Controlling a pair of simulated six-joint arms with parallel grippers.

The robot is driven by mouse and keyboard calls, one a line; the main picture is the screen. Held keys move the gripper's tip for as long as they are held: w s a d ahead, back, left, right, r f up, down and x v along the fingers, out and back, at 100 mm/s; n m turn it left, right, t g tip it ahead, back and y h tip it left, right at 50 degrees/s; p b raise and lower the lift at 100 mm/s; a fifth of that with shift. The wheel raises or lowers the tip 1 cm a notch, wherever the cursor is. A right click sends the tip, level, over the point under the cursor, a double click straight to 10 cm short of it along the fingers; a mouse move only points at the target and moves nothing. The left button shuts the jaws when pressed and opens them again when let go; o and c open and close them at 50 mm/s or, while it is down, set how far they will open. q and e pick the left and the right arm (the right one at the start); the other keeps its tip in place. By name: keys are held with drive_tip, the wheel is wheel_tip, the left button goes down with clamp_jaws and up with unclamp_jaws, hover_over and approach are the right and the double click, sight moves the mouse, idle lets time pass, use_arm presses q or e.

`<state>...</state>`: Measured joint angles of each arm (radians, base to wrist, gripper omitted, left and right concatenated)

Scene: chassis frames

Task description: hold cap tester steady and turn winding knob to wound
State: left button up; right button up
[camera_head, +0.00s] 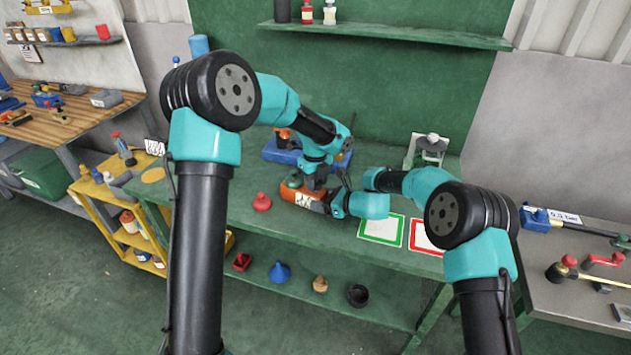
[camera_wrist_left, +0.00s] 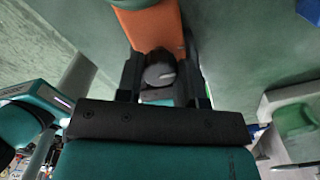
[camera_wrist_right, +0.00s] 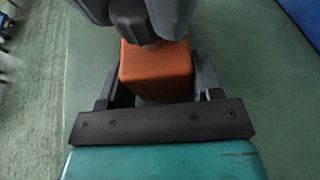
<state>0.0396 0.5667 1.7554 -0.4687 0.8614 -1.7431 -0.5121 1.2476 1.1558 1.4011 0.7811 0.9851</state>
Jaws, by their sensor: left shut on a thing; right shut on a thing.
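The cap tester (camera_head: 288,194) is an orange block with a green round part (camera_head: 293,181) on top and a white marked label. It lies on the green bench. My left gripper (camera_wrist_left: 160,80) is shut on its dark round winding knob (camera_wrist_left: 159,72), which has a light pointer mark. In the head view my left gripper (camera_head: 314,184) comes down from above and mostly hides the knob. My right gripper (camera_wrist_right: 160,80) is shut around the tester's orange end (camera_wrist_right: 155,75), from the right side. What the pointer points to is not readable.
A red knobbed piece (camera_head: 261,202) stands left of the tester. A blue bin (camera_head: 281,152) is behind. Green-framed (camera_head: 383,229) and red-framed (camera_head: 425,238) white squares lie to the right. Several small parts sit on the lower shelf. The two grippers are close together.

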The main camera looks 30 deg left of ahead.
sight(316, 182)
use_arm(q)
drive_tip(key=o, duration=0.9)
drive_tip(key=shift+o, duration=0.2)
wheel_tip(316, 182, up, 12)
idle(0.5)
use_arm(e)
drive_tip(key=o, duration=0.8)
drive_tip(key=shift+d, duration=0.1)
